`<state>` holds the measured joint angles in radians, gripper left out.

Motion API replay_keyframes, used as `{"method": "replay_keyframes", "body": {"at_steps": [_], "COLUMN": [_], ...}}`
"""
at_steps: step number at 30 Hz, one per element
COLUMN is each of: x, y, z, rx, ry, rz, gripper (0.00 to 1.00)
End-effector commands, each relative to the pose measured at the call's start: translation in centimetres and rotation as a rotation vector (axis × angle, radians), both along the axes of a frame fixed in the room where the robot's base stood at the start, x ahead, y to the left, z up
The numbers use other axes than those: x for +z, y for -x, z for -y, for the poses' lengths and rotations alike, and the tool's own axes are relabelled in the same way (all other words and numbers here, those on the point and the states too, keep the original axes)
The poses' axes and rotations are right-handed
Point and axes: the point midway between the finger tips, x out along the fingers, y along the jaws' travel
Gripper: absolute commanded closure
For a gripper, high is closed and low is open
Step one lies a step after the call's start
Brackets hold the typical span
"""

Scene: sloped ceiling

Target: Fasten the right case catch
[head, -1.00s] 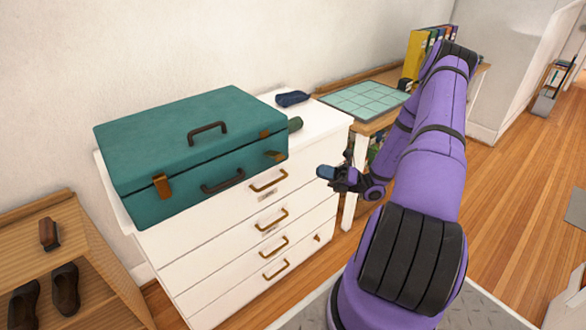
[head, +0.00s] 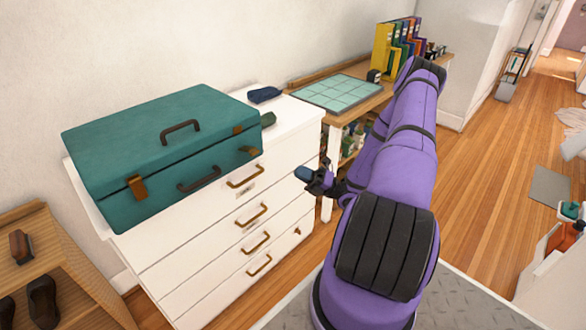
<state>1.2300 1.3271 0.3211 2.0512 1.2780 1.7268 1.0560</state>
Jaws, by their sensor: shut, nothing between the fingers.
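The teal case (head: 150,150) lies shut on the white chest of drawers, its front facing me. Its right catch (head: 249,151) is a brown lever on the case body that juts outward, apart from the small brown keeper (head: 238,129) on the lid. The left catch (head: 136,187) lies flat across the seam between lid and body. A dark handle (head: 198,180) sits on the front between the catches. My gripper (head: 301,173) is shut and empty, in the air to the right of the right catch and a little lower in the picture, not touching the case.
The white chest of drawers (head: 215,225) has protruding brass handles. A dark blue pouch (head: 265,95) and a green object (head: 267,119) lie beside the case. A desk with a tiled green mat (head: 337,92) stands behind my arm. A wooden shoe rack (head: 60,250) is at left.

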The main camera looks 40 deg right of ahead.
Motion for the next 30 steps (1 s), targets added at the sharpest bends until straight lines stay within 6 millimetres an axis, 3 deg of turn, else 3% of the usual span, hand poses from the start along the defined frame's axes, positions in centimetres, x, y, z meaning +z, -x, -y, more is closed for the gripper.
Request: {"method": "replay_keyframes", "body": {"at_steps": [18, 30], "x": [5.3, 6.1], "y": [-7.0, -8.0], "z": [-6.1, -6.9], "rx": [0.004, 0.002], "ry": [0.0, -0.001], "rz": [0.001, 0.0], "gripper": [1.0, 1.0]}}
